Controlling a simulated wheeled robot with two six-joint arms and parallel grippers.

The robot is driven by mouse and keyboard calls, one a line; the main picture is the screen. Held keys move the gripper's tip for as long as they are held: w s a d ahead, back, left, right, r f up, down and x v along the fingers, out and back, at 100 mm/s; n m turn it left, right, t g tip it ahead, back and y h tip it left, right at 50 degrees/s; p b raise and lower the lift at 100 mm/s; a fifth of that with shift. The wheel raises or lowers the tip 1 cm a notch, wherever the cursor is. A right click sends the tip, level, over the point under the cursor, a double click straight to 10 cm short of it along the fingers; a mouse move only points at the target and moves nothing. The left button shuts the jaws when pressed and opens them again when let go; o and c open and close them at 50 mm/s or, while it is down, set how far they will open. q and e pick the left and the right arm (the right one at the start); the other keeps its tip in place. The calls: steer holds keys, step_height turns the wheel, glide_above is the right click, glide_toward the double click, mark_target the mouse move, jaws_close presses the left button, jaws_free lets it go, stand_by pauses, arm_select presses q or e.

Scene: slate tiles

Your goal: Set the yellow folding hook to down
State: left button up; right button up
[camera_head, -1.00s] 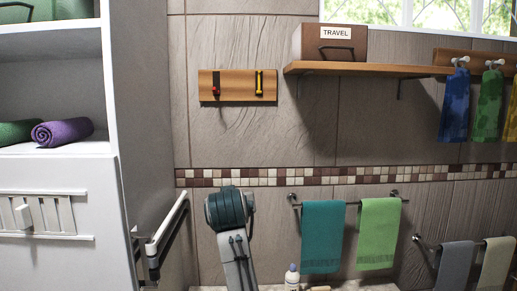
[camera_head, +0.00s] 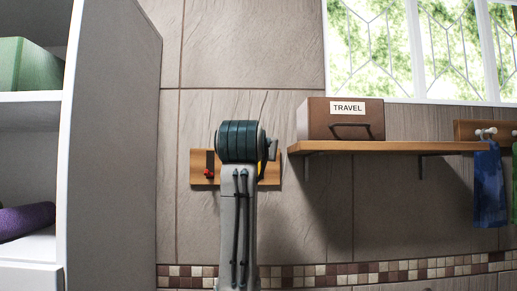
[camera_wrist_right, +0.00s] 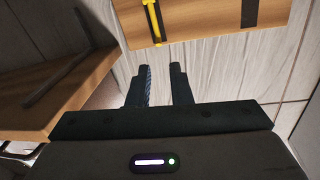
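The yellow folding hook (camera_wrist_right: 154,22) is on a wooden board (camera_wrist_right: 205,18) on the wall. In the right wrist view it lies along a dark backing plate, near the top edge. My right gripper (camera_wrist_right: 158,72) is open and empty, its fingers apart and pointing toward the board, with the hook just beyond the fingertips and not touching. In the head view my arm covers the middle of the board (camera_head: 199,162); only a sliver of the yellow hook (camera_head: 262,169) shows beside it, and the gripper itself is hidden. My left gripper is out of view.
A red-tipped hook (camera_head: 209,173) is on the same board, left of my arm. A wooden shelf (camera_head: 400,147) with a brown TRAVEL box (camera_head: 340,121) juts out close on the right. A white cabinet (camera_head: 110,130) stands at the left.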

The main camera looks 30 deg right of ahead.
steer(key=p+x, duration=0.3)
steer(key=x, duration=0.6)
steer(key=shift+f+p, duration=0.2)
steer(key=shift+p, duration=0.15)
steer(key=shift+w+d+f, duration=0.1)
steer(key=shift+d, duration=0.1)
jaws_close()
